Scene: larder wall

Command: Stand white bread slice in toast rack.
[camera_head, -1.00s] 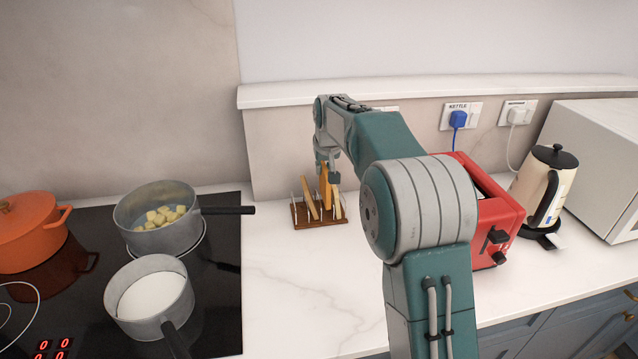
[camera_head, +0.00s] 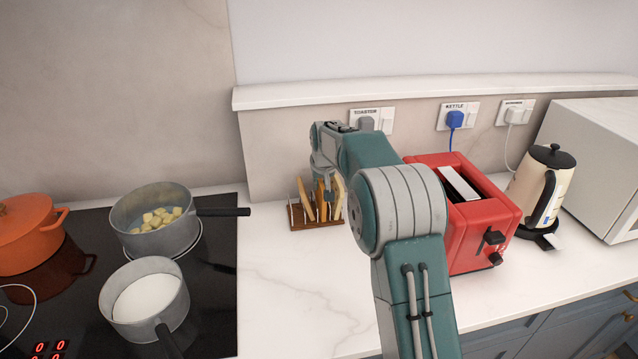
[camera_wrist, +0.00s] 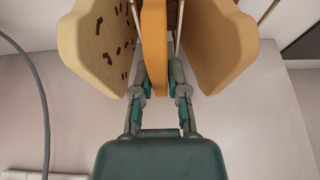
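The toast rack (camera_head: 319,224) has a dark wooden base and thin wires and stands on the counter by the wall. The white bread slice (camera_head: 321,200), showing its orange-brown crust, stands upright in the middle of the rack between two other slices. My gripper (camera_head: 324,180) is over the rack, mostly hidden behind my arm and the slices. In the wrist view the fingers (camera_wrist: 160,82) lie close on both sides of the middle slice (camera_wrist: 154,40) and appear shut on it. Its foot in the rack is hidden.
A tan slice (camera_head: 305,199) leans at the left, a pale slice (camera_head: 340,193) at the right; a dark-flecked slice (camera_wrist: 95,45) shows in the wrist view. The red toaster (camera_head: 480,225) and kettle (camera_head: 545,190) stand right, the hob with pans (camera_head: 150,300) left. The front counter is clear.

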